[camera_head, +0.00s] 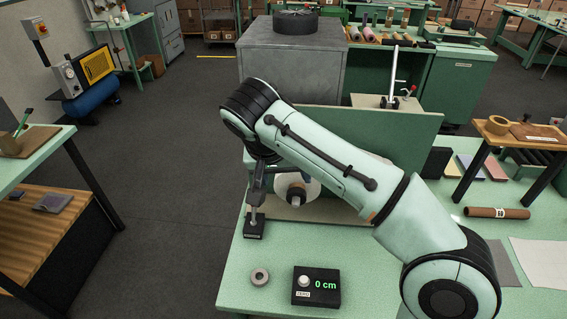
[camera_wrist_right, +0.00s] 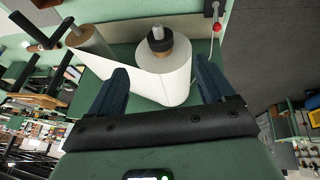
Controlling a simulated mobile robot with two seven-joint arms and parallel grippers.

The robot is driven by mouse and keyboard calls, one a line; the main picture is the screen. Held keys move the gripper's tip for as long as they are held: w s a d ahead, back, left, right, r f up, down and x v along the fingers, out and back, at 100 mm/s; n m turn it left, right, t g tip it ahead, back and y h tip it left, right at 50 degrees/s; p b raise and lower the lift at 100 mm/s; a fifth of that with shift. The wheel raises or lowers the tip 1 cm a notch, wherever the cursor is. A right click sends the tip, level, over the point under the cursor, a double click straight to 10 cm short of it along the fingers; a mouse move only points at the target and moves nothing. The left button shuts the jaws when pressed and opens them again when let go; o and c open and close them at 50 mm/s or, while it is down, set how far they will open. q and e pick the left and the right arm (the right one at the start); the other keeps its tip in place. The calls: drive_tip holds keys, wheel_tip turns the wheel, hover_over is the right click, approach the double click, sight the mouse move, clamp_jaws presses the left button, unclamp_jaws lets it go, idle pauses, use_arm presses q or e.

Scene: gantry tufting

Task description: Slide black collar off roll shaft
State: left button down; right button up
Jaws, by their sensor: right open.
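The white roll (camera_wrist_right: 172,82) is seen in the right wrist view with the black collar (camera_wrist_right: 160,46) around the grey shaft (camera_wrist_right: 157,31) at its end. In the head view the roll (camera_head: 312,187) is partly hidden behind my right arm, and the dark collar (camera_head: 296,194) shows just below the arm. My right gripper (camera_wrist_right: 162,71) is open and empty in its wrist view, its dark fingers spread wide with the roll appearing between them. The fingers do not touch the collar. In the head view my right arm covers much of the fixture. My left gripper is not in view.
A grey ring (camera_head: 260,277) lies on the green table near a black counter (camera_head: 316,287) reading 0 cm. A small black block (camera_head: 253,229) stands left of the roll. A brown tube (camera_head: 497,212) lies at the right. A green panel (camera_head: 425,130) rises behind the roll.

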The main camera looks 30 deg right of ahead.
sight(295, 205)
drive_tip(key=b+x, duration=0.1)
drive_tip(key=x, duration=1)
drive_tip(key=shift+d+f+b, duration=0.15)
drive_tip(key=shift+f+b, duration=0.2)
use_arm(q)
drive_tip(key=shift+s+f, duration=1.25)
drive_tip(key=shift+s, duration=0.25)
use_arm(e)
drive_tip(key=shift+w+d+f, duration=0.2)
drive_tip(key=shift+f, duration=0.3)
